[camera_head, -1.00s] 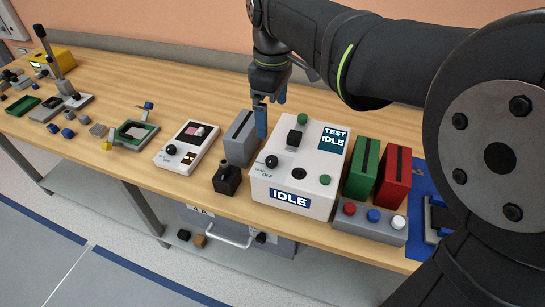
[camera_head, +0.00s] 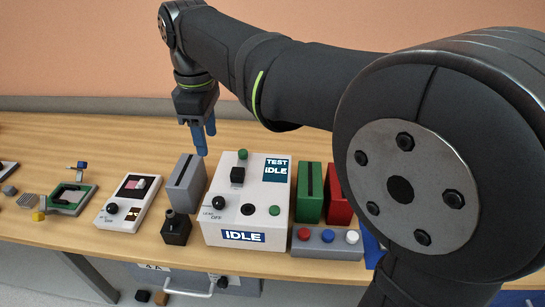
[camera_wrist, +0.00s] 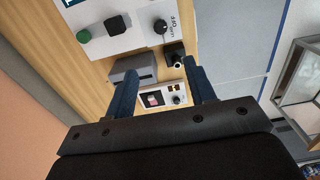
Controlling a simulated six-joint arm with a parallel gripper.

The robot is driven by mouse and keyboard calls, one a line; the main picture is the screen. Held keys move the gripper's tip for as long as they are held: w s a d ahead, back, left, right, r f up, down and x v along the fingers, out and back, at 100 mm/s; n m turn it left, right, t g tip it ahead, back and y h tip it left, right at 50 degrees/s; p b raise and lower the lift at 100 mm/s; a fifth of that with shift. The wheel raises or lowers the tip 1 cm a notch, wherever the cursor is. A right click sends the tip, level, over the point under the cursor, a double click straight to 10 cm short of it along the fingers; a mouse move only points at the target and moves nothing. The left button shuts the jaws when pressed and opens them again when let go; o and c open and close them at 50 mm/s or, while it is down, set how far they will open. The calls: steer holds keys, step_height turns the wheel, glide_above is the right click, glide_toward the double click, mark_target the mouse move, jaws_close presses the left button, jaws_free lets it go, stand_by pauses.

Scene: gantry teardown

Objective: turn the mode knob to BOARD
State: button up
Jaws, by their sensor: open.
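The white tester box (camera_head: 275,238) stands on the bench with an IDLE display and a TEST/IDLE panel. A black knob (camera_head: 219,202) sits on its left top, with small lettering beside it; OFF is legible, the rest is not. The knob also shows in the wrist view (camera_wrist: 160,26); its exact setting is unclear. My gripper (camera_head: 205,143) is open and empty, its blue fingers pointing down above the back of the box's left side, near the grey block. In the wrist view the fingers (camera_wrist: 162,72) are spread apart, clear of the knob.
A grey slotted block (camera_head: 184,186) and a small black post block (camera_head: 176,229) stand left of the box. A white handheld device (camera_head: 128,207) lies farther left. Green (camera_head: 310,195) and red blocks stand right, behind a grey button bar (camera_head: 310,252).

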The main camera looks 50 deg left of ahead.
steer(key=w+f+n+g, duration=0.3)
steer(key=w+n, duration=0.3)
steer(key=n, duration=0.1)
steer(key=n+g, duration=0.1)
steer(key=n, duration=0.1)
glide_toward(218, 199)
steer(key=x, duration=0.8)
steer(key=shift+s+f, duration=0.1)
steer(key=shift+f, duration=0.2)
steer(key=c, duration=1)
